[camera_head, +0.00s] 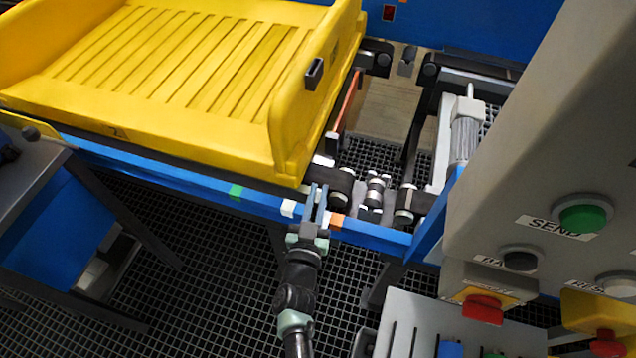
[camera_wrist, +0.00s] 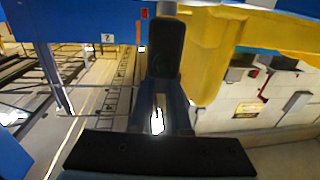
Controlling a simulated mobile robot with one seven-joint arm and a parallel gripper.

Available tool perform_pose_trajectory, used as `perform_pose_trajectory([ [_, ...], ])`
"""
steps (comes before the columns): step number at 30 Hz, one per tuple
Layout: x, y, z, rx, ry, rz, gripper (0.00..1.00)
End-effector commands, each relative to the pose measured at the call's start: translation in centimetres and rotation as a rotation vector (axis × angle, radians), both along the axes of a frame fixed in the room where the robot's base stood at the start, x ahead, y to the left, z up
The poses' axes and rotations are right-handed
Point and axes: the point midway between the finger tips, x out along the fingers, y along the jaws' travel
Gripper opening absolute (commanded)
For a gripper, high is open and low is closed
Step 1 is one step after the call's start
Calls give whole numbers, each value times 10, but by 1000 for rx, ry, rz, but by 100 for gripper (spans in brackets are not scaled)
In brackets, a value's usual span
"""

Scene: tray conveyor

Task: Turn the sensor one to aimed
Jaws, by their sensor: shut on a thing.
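My gripper (camera_head: 316,192) is at the blue front rail of the conveyor, just below the near right corner of the yellow tray. In the wrist view its two blue-grey fingers (camera_wrist: 163,100) reach up to a dark rounded block with a pale grey top, which looks like the sensor (camera_wrist: 165,48). The fingers are shut on it. I cannot tell which way the sensor faces. In the head view I cannot clearly make out the held part at the fingertips.
The yellow tray (camera_head: 200,100) rests on the conveyor at the left. Rollers (camera_head: 377,190) and a grey motor (camera_head: 465,135) are to the right. A button panel (camera_head: 540,170) fills the right side. Coloured marks sit on the blue rail (camera_head: 180,185).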

Motion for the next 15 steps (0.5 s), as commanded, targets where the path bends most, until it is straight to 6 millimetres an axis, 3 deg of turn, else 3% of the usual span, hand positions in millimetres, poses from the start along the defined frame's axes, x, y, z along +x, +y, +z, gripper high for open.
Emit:
perform_pose_trajectory([
  [1,1,3,8,-2,-4,-17,0],
  [15,-1,1,1,-6,0,-120,0],
])
